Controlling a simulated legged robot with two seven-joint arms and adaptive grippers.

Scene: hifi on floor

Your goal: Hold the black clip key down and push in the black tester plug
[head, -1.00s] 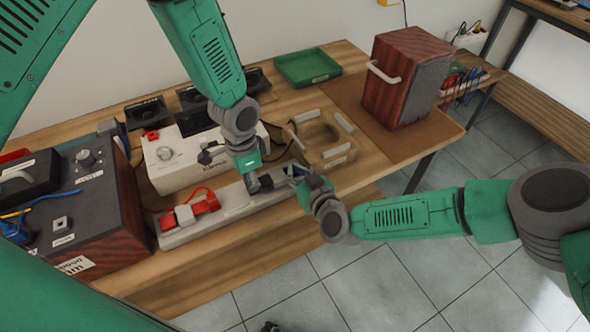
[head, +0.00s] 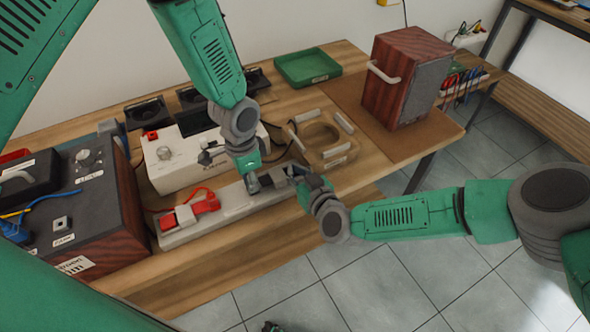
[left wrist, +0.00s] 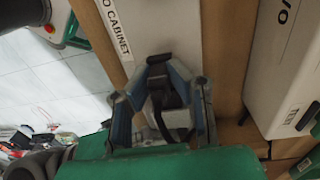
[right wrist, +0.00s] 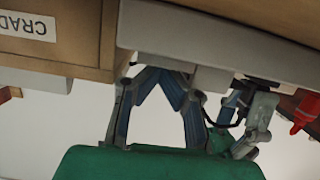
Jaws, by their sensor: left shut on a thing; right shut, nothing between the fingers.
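The long pale-grey terminal strip (head: 233,200) lies along the table's front edge, with red parts (head: 203,205) at its left end. My left gripper (head: 253,184) points down over the strip's right part. In the left wrist view its fingers (left wrist: 160,72) are closed around a dark piece, seemingly the black tester plug (left wrist: 170,95). My right gripper (head: 297,172) is shut and empty at the strip's right end; its fingertips (right wrist: 163,76) meet close to a pale block (right wrist: 175,68) under the strip's edge. The black clip key is hidden or too small to make out, so its position is unclear.
A white amplifier box (head: 170,160) stands close behind the strip. A wooden cradle (head: 325,137) lies right of it, and a wooden speaker cabinet (head: 400,78) further right. A dark-topped unit (head: 95,210) fills the left. A green tray (head: 307,68) lies behind.

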